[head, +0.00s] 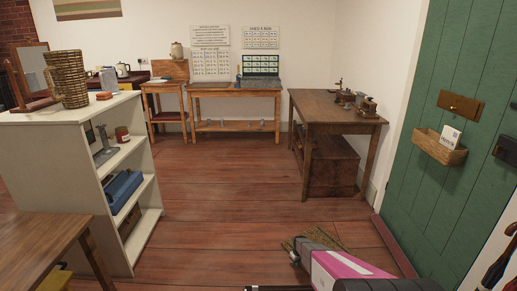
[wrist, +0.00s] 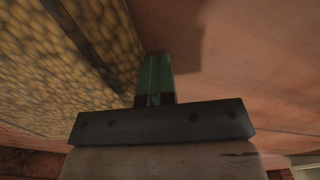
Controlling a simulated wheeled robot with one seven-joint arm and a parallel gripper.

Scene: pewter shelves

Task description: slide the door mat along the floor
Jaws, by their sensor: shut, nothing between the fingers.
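The door mat (wrist: 60,60) fills the left of the wrist view, with a coarse, knobbly yellow-brown weave and a darker border along its right side. In the head view a small brown part of the mat (head: 318,234) shows on the floor beyond my arm, which hides the rest. My gripper (wrist: 157,62) is shut, its two greenish fingers together and empty. The fingers are low, beside the mat's dark edge. I cannot tell whether they touch it. In the head view the fingertips are hidden behind my arm.
Bare red-brown floorboards (head: 235,206) lie ahead. A green door (head: 440,110) with a wooden letter box (head: 441,146) stands close on the right. A wooden table (head: 334,111) is ahead right. A white shelf unit (head: 62,160) and a low table (head: 40,245) are on the left.

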